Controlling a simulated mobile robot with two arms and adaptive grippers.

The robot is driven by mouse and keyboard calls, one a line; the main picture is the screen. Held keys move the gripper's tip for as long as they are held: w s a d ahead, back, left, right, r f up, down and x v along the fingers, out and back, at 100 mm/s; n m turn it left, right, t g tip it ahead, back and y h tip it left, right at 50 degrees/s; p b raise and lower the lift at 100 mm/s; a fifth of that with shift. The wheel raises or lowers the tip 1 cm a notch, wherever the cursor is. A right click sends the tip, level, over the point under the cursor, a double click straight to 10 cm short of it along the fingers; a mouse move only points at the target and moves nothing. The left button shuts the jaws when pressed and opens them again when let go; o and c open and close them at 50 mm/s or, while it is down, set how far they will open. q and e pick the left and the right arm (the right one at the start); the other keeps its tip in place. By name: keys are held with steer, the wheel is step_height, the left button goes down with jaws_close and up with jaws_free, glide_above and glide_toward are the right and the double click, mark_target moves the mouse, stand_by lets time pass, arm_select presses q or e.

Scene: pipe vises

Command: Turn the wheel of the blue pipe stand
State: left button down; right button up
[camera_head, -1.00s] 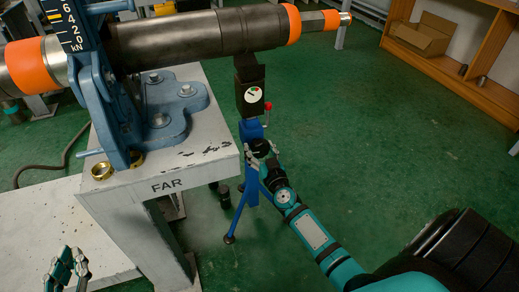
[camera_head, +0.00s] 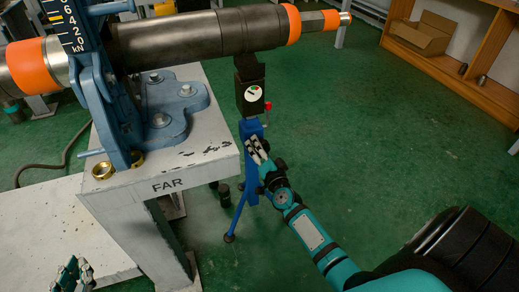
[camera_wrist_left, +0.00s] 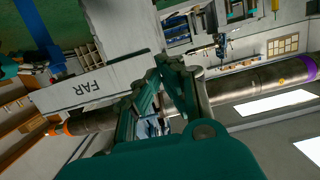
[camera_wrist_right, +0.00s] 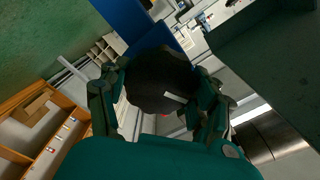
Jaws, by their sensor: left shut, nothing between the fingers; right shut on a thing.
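The blue pipe stand (camera_head: 252,128) stands on the floor just right of the table's end, under the steel pipe. Its black wheel (camera_wrist_right: 160,82) fills the middle of the right wrist view, between the fingers. My right gripper (camera_head: 258,149) is shut on this wheel, with a finger on either side (camera_wrist_right: 155,95). In the head view the fingers and wrist mostly hide the wheel. My left gripper (camera_head: 72,274) is at the lower left, low beside the table. In the left wrist view its fingertips (camera_wrist_left: 170,64) are together and empty.
The steel pipe (camera_head: 180,36) with orange bands lies above the stand. A black block with a round dial (camera_head: 252,94) and a red-knobbed lever (camera_head: 267,106) sit above the blue part. The white table (camera_head: 110,193) marked FAR stands close left. Green floor is free to the right.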

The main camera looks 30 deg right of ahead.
steer(key=m, duration=0.3)
steer(key=shift+f+m, duration=0.2)
steer(key=shift+m, duration=0.2)
steer(key=m, duration=0.2)
steer(key=shift+m+b, duration=0.3)
steer(key=shift+b, duration=0.1)
steer(key=m, duration=0.4)
steer(key=shift+m+b, duration=0.3)
steer(key=shift+b, duration=0.05)
steer(key=m, duration=0.3)
steer(key=shift+m, duration=1.2)
steer(key=m, duration=0.2)
steer(key=shift+m, duration=1.4)
arm_select(q)
step_height(320, 180, up, 7)
steer(key=d+t+h, duration=0.1)
steer(key=t, duration=0.3)
steer(key=shift+w, duration=0.25)
arm_select(e)
steer(key=shift+m, duration=0.6)
arm_select(q)
steer(key=shift+d, duration=0.1)
arm_select(e)
steer(key=shift+m, duration=0.3)
